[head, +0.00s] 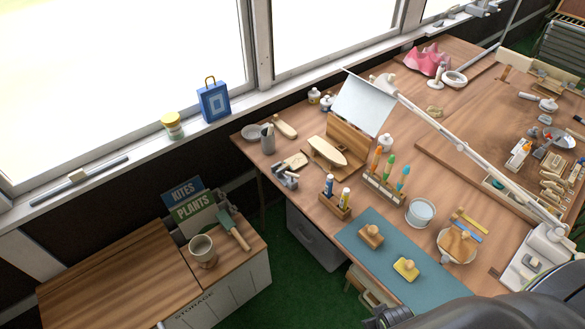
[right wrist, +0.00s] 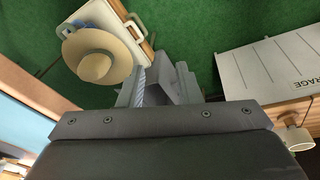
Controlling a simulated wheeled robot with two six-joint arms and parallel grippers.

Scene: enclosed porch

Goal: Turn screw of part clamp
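A small grey metal clamp-like object (head: 285,176) sits at the left edge of the workbench in the head view. Which part of it is its screw is too small to tell. My right gripper (head: 388,316) shows at the bottom of the head view, near the front edge of the bench and well apart from the clamp. In the right wrist view its fingers (right wrist: 160,88) are apart, with grey surfaces showing between them and nothing clearly held. The clamp does not show in that view. My left gripper is out of view.
The workbench holds a blue mat (head: 375,240) with two wooden-handled blocks, a brush rack (head: 384,188), a marker holder (head: 335,205) and a white lamp arm (head: 440,125). A storage cabinet (head: 225,298) stands left.

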